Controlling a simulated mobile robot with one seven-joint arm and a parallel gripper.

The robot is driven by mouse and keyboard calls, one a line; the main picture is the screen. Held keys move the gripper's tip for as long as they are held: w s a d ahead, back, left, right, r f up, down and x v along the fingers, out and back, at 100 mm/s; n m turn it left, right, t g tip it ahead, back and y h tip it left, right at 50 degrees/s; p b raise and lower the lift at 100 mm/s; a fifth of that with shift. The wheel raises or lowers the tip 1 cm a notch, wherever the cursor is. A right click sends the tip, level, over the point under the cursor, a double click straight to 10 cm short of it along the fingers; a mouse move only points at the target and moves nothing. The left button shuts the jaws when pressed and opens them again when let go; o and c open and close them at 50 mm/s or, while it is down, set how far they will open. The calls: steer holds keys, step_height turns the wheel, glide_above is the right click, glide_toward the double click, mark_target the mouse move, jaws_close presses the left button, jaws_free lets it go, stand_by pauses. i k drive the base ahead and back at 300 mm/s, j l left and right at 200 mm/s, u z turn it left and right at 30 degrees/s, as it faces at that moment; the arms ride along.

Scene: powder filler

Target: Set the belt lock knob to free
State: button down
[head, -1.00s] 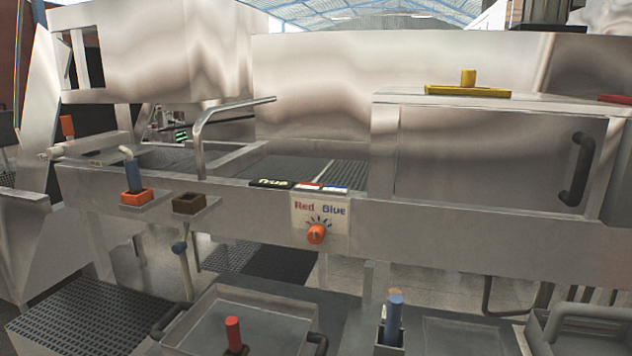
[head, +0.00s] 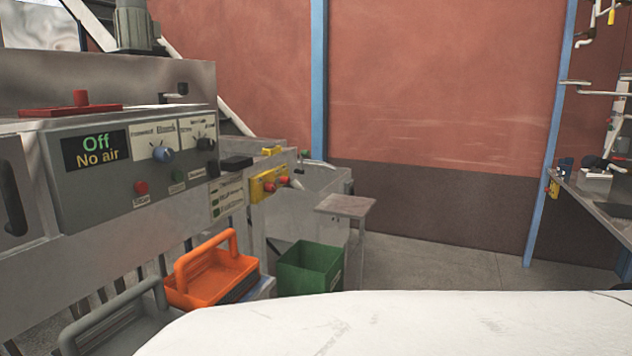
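The control panel (head: 100,175) of the machine is at the left, with a display (head: 97,150) reading "Off" and "No air". A yellow box (head: 263,188) with red-orange knobs is further right on the machine's end. My gripper is not in view.
An orange open-topped carrier (head: 215,282) and a green bin (head: 311,270) stand below the panel. A red button (head: 141,188) is on the panel. A small grey stand (head: 345,205) is behind the bin. Floor shows clear towards the bench (head: 605,205) at right.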

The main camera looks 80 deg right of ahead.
mark_target(282, 180)
steer(key=z, duration=2.4)
steer(key=i+l, duration=0.2)
steer(key=i, duration=0.25)
steer(key=i+l, duration=0.25)
steer(key=i, duration=0.2)
steer(key=i+l, duration=0.2)
steer(key=i, duration=0.25)
steer(key=i+l, duration=0.2)
steer(key=i, duration=0.25)
steer(key=i+l, duration=0.25)
steer(key=i, duration=0.2)
steer(key=i+l, duration=0.2)
steer(key=i, duration=0.25)
